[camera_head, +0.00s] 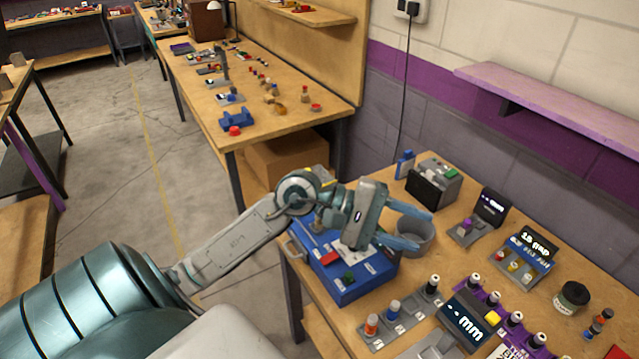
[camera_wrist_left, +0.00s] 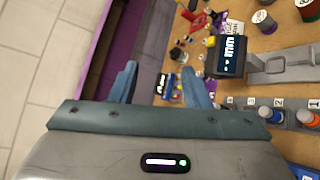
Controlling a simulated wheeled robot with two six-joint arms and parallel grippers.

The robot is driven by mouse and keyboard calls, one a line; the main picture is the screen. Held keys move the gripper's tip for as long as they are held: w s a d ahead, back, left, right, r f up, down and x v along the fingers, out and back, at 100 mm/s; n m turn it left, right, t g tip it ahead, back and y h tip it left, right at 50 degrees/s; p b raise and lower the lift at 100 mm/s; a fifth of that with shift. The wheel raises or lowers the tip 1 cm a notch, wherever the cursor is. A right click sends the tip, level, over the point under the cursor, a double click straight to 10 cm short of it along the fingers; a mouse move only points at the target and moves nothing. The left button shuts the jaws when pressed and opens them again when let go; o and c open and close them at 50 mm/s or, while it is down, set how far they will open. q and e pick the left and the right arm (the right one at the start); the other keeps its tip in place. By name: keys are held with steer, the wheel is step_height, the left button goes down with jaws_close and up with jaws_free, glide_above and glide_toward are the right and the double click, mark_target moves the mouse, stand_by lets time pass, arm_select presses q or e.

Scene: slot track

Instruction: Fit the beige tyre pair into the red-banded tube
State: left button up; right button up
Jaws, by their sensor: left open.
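My left gripper (camera_head: 415,228) is open, with its two blue fingers over the grey round bin on the near table; nothing shows between them. In the left wrist view the open fingers (camera_wrist_left: 160,82) show apart and empty. I cannot pick out a beige tyre pair for certain in either view. I cannot pick out the red-banded tube for certain; a small dark piece with red and blue parts (camera_head: 598,324) lies at the right of the table, too small to tell. My right gripper is not in view.
A blue box (camera_head: 345,284) stands under my left wrist. A grey rack (camera_head: 402,325) holds orange, blue and black-topped cylinders. A dark display reading mm (camera_head: 466,325) stands beside several black-topped cylinders. The grey bin (camera_head: 415,236) and a dark jar (camera_head: 571,297) are also there. Bare table (camera_head: 455,262) lies between.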

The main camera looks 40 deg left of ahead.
arm_select(q)
steer(key=w+a+f+m+g+y, duration=0.1)
steer(key=a+f+m+g+y, duration=0.15)
steer(key=a+y, duration=0.7)
steer(key=a+f+m+g+y, duration=0.15)
steer(key=a+m+y, duration=0.35)
steer(key=a, duration=0.8)
steer(key=shift+n+t+y, duration=0.3)
steer(key=shift+n+y, duration=0.05)
steer(key=b+x, duration=0.6)
steer(key=s+b+x, duration=0.1)
steer(key=b+x, duration=0.2)
steer(key=x, duration=0.1)
steer(key=shift+f, duration=0.2)
steer(key=shift+w+a+f, duration=0.15)
steer(key=shift+f, duration=0.2)
jaws_close()
